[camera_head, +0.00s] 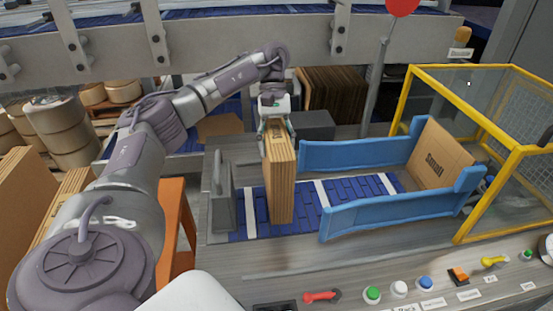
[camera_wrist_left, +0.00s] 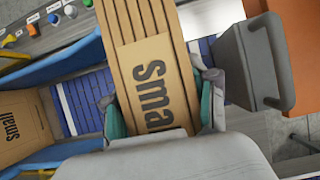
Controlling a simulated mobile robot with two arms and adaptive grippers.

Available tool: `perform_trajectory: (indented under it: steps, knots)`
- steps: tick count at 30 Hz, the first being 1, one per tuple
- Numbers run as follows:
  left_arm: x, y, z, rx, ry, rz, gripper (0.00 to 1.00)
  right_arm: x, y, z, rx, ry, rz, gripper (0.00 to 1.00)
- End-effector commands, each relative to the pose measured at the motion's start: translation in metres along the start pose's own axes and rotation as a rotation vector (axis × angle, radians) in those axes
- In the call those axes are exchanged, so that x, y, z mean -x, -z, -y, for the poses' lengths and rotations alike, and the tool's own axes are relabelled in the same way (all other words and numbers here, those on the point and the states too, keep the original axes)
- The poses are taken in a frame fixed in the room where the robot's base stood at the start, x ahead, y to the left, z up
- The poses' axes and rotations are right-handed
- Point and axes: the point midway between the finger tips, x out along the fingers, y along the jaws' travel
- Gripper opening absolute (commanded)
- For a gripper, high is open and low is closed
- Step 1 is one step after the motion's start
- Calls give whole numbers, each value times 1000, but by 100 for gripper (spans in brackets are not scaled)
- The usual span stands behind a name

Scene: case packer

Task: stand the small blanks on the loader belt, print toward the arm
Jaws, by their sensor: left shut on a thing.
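My left gripper (camera_head: 276,125) is shut on a bundle of brown small blanks (camera_head: 281,185), with a finger on each side of it. The bundle stands upright over the blue loader belt (camera_head: 310,207), between the grey plate and the blue rails. I cannot tell whether its lower end touches the belt. In the left wrist view the bundle (camera_wrist_left: 150,65) shows dark print, partly hidden by the gripper (camera_wrist_left: 162,112). Another blank marked "Small" (camera_head: 441,155) stands at the belt's right end; it also shows in the wrist view (camera_wrist_left: 18,120). My right gripper is not in view.
Blue side rails (camera_head: 355,153) flank the belt's right part. A grey upright plate (camera_head: 221,190) stands at its left end. A yellow-framed guard (camera_head: 480,75) encloses the right end. Buttons (camera_head: 373,294) line the front edge. Dark brown blanks (camera_head: 343,93) stand behind.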

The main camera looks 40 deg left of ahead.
Motion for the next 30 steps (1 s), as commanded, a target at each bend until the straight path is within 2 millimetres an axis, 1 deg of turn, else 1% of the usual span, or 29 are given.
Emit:
perform_trajectory:
  steps: [1,5,9,13,24,25,29,30]
  knots:
    - [-9,5,0,-1,-1,3,0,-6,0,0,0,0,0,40]
    - [-16,9,0,-1,-2,1,0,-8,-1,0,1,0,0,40]
    - [-35,19,0,0,-1,4,0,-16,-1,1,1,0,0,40]
    - [-49,28,0,0,-1,2,0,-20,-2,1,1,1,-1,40]
    - [-52,30,0,0,-2,0,0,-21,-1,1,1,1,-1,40]
    - [-52,30,0,1,-1,0,61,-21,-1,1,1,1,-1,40]
    - [-52,30,0,1,-1,0,83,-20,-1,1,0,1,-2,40]
    - [-52,30,0,1,-1,0,85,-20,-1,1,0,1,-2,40]
